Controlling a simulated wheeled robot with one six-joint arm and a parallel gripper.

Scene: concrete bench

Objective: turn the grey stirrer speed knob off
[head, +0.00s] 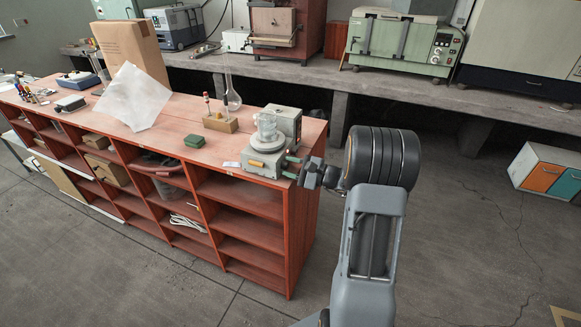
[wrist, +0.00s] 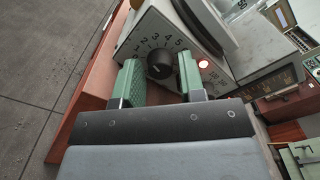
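My gripper (wrist: 158,66) is open, with one green finger on each side of the knob and visible gaps. In the head view my gripper (head: 292,167) is at the stirrer's right side, and the knob is hidden.
The red bench's (head: 175,138) right edge lies just below my gripper. The floor (head: 450,230) to the right is open.

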